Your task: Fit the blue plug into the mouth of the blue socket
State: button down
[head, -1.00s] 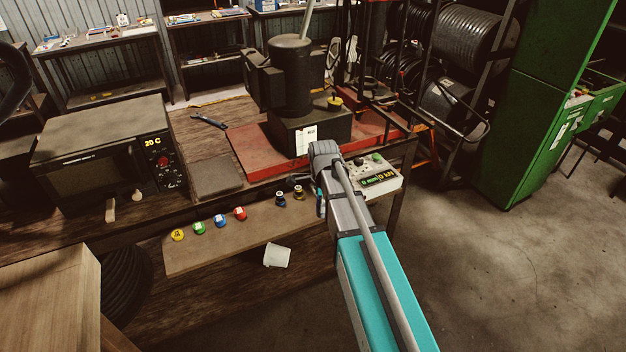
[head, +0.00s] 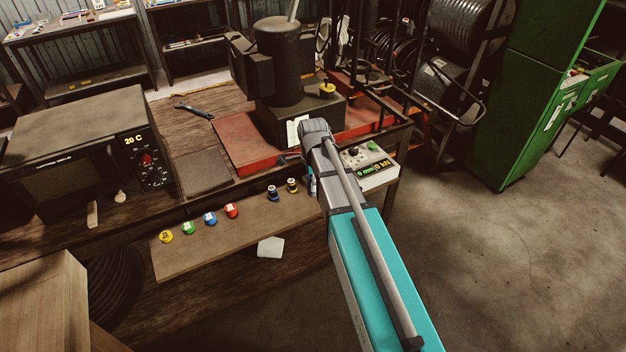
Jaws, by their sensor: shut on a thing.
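A round blue piece with a white label (head: 210,218) lies in a row of coloured pieces on the brown board. A small dark fitting with a bluish band (head: 272,192) stands farther right on the board. I cannot tell for sure which of these is the plug or the socket. My gripper (head: 311,184) is at the far end of my arm, just right of the dark fittings, and mostly hidden behind the wrist. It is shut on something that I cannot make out.
Yellow (head: 166,236), green (head: 188,228) and red (head: 231,210) pieces share the row. A dark yellow-banded fitting (head: 292,186) stands near my gripper. The press (head: 279,75) and control box (head: 366,166) are behind.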

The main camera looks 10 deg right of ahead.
jog(key=shift+r, duration=0.1)
jog(key=d+r+p, duration=0.4)
jog(key=r+p, duration=0.1)
jog(key=shift+s+r+m+p, duration=0.2)
jog(key=shift+r+m+p, duration=0.05)
jog(key=shift+m+p, duration=0.15)
jog(key=w+f+b, duration=0.3)
jog(key=w, duration=0.1)
jog(key=w+f+b, duration=0.3)
jog(key=w, duration=0.1)
jog(key=w+f+b, duration=0.3)
jog(key=w, duration=0.2)
jog(key=shift+w+a, duration=0.1)
jog(key=shift+a, duration=0.15)
jog(key=shift+f, duration=0.1)
dwell(0.3)
